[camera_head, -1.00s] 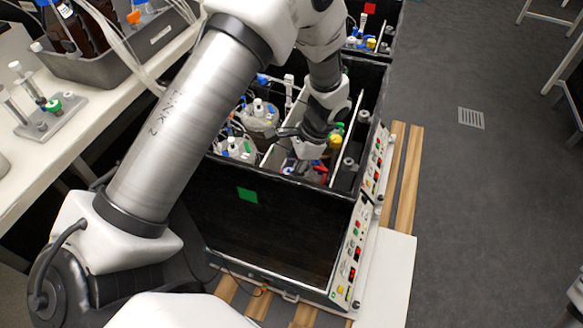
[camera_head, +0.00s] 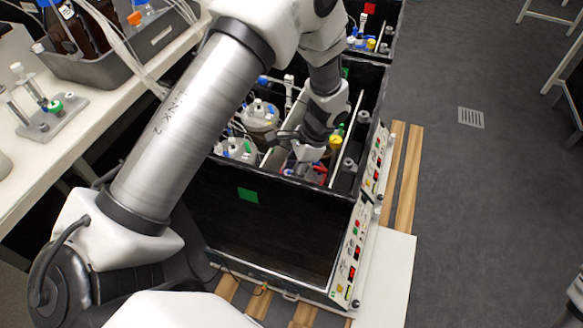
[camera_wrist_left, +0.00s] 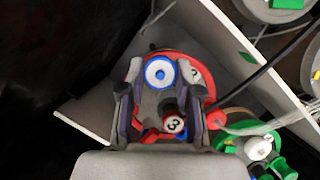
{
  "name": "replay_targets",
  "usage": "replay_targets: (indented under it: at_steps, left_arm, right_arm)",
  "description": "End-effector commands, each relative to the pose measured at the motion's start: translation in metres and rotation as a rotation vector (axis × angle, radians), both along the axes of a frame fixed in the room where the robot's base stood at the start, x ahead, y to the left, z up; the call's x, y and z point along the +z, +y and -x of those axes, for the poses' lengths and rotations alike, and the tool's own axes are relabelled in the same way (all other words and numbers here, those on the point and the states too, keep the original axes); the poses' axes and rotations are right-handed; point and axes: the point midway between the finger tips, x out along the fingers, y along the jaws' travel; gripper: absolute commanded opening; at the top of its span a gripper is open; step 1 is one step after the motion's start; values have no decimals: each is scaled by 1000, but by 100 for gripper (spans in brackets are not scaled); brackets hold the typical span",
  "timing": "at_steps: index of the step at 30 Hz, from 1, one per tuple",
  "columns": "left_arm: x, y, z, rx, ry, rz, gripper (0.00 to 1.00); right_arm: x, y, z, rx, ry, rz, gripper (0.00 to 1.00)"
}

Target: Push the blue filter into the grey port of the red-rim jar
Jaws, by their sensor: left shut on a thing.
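The blue filter (camera_wrist_left: 160,72), a blue ring with a white centre, sits between the fingertips of my left gripper (camera_wrist_left: 161,88) in the left wrist view. The gripper is shut on it. The red-rim jar (camera_wrist_left: 191,66) is directly below, its red rim showing around the fingers. A dark cap marked 3 (camera_wrist_left: 174,124) stands on the jar, between the fingers. The grey port is hidden, so I cannot tell whether the filter touches it. In the head view, my left gripper (camera_head: 305,152) reaches down into the black box beside the red rim (camera_head: 319,171).
The black box (camera_head: 275,225) has high walls and white dividers close to the gripper. Other jars (camera_head: 238,150) with tubes stand to its left. A green-rim jar (camera_wrist_left: 250,140) is near in the wrist view. A bench (camera_head: 90,130) lies at left; clear floor (camera_head: 490,210) lies right.

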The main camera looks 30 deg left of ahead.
Motion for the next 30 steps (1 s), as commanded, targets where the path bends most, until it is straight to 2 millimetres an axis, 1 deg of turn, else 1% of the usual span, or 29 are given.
replay_targets:
  at_steps: [2, 3, 5, 14, 17, 20, 23, 27, 30]
  left_arm:
    - [0, 0, 0, 0, 0, 0, 19]
    - [0, 0, 0, 0, 0, 0, 40]
    - [0, 0, 0, 0, 0, 0, 61]
    - [0, 0, 0, 1, 0, 0, 62]
    - [4, -1, -2, 1, -2, 0, 62]
    - [18, -5, -7, -1, -4, -2, 62]
    - [40, -11, -14, 0, -7, -1, 62]
    - [74, -20, -24, 0, -7, -1, 62]
    - [94, -26, -30, -1, -3, -1, 62]
  right_arm:
    - [0, 0, 0, 0, 0, 0, 40]
    - [0, 0, 0, 0, 0, 0, 40]
    - [0, 0, 0, 0, 0, 0, 40]
    - [0, 0, 0, 0, 0, 0, 40]
    - [0, 0, 0, 0, 0, 0, 40]
    - [0, 0, 0, 0, 0, 0, 40]
    - [0, 0, 0, 0, 0, 0, 40]
    - [0, 0, 0, 0, 0, 0, 40]
    - [0, 0, 0, 0, 0, 0, 40]
